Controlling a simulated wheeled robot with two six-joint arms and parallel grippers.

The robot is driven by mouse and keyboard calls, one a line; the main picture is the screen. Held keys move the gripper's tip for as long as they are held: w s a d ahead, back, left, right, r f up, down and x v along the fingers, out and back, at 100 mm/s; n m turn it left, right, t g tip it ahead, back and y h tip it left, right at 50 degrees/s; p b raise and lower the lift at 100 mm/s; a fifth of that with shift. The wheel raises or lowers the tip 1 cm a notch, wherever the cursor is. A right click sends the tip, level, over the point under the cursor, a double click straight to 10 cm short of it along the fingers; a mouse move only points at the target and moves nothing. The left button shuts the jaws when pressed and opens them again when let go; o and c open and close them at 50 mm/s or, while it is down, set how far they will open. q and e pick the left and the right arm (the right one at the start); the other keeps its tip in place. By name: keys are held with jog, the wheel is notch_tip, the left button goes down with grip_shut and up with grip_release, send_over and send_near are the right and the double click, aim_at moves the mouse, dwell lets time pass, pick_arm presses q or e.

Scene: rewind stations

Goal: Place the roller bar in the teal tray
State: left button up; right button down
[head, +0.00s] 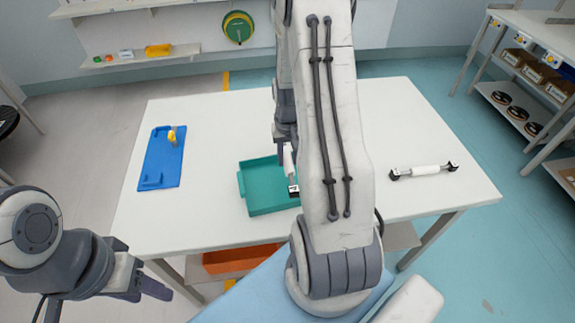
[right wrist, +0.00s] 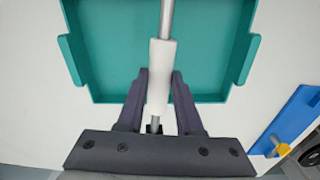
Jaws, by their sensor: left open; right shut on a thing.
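My right gripper (head: 285,138) is shut on a roller bar (head: 289,164), which has a white sleeve and dark ends. In the right wrist view the bar's sleeve (right wrist: 159,75) is between the two fingers, and its grey rod runs over the teal tray (right wrist: 85,65). In the head view the teal tray (head: 258,202) is on the table, partly hidden by my right arm. Whether the bar touches the tray is unclear. A second roller bar (head: 425,170) lies on the table at the right. My left gripper (head: 150,290) is open and empty, off the table's front left.
An orange bin (head: 240,260) is below the table. Shelving with boxes (head: 535,72) stands at the right. The table between the trays is clear.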

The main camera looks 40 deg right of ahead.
aim_at(288, 159)
jog(key=shift+f, duration=1.9)
jog(key=shift+f, duration=0.35)
jog(key=c, duration=0.6)
grip_release()
jog(key=shift+o, duration=0.2)
jog(key=shift+r, duration=0.55)
notch_tip(288, 159, up, 12)
jog(key=shift+f, duration=0.2)
